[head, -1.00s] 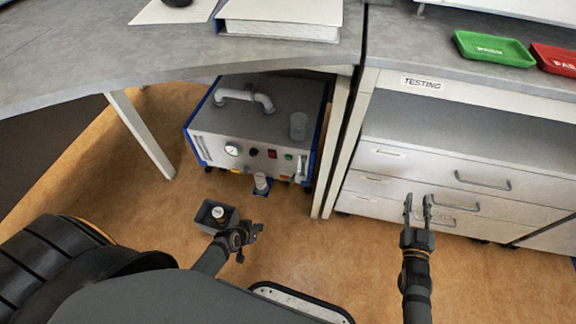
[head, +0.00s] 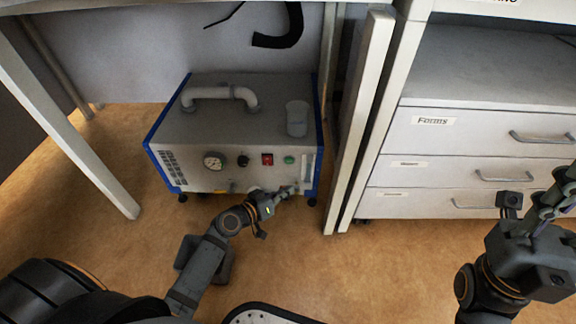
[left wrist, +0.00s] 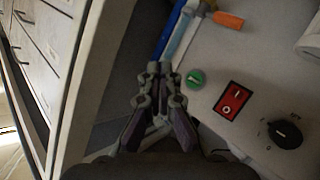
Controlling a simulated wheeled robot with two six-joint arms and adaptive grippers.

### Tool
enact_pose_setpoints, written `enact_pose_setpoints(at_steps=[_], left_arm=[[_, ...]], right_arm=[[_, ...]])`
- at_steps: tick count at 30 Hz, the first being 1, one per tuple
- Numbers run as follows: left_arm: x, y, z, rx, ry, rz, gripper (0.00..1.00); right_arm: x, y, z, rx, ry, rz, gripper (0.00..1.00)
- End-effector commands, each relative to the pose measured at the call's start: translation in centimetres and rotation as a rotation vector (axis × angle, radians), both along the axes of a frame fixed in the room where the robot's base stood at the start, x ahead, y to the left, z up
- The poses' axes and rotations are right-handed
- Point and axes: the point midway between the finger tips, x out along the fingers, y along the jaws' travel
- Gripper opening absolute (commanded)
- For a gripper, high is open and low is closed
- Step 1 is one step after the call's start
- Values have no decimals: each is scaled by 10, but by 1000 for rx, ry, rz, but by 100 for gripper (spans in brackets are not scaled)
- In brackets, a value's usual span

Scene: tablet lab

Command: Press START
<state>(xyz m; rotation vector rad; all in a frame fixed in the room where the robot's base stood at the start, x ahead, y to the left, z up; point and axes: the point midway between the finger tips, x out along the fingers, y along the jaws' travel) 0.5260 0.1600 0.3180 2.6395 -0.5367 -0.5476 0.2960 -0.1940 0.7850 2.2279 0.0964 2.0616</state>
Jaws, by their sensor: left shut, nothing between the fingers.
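A grey machine (head: 240,125) with blue edges stands on the floor under the bench. Its front panel carries a small green button (head: 289,160) beside a red switch (head: 267,159). The left wrist view shows the green button (left wrist: 195,79), the red switch (left wrist: 232,100) and a black knob (left wrist: 285,133) close up. No START lettering is readable. My left gripper (head: 292,189) is shut and empty, in front of the panel and lower in the head view than the button. In the left wrist view its tips (left wrist: 159,69) appear left of the button, apart from it. My right gripper (head: 566,190) is at the right edge, partly cut off.
A round gauge (head: 213,161) sits on the panel's left. A clear upright tube (head: 308,165) is right of the button. A table leg (head: 360,120) stands close right of the machine, then drawers (head: 460,135). A handle (head: 220,93) and a cup (head: 297,118) are on top.

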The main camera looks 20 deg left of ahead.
Motion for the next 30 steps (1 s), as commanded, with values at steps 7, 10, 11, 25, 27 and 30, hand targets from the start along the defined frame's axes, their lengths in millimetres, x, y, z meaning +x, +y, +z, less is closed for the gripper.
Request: enact_pose_setpoints(at_steps=[7,10,11,25,27,30], left_arm=[[1,0,0,2,1,0,0],[6,2,0,2,-1,0,0],[9,3,0,2,-1,0,0],[71,21,-3,3,0,1,0],[77,22,-2,3,1,1,0],[82,24,-1,2,1,1,0]], right_arm=[[1,0,0,0,3,0,32],[1,0,-1,0,4,0,32],[1,0,-1,-1,4,0,32],[2,2,-19,-9,9,-6,32],[3,2,-21,-11,9,-7,32],[3,3,-23,-13,10,-9,32]])
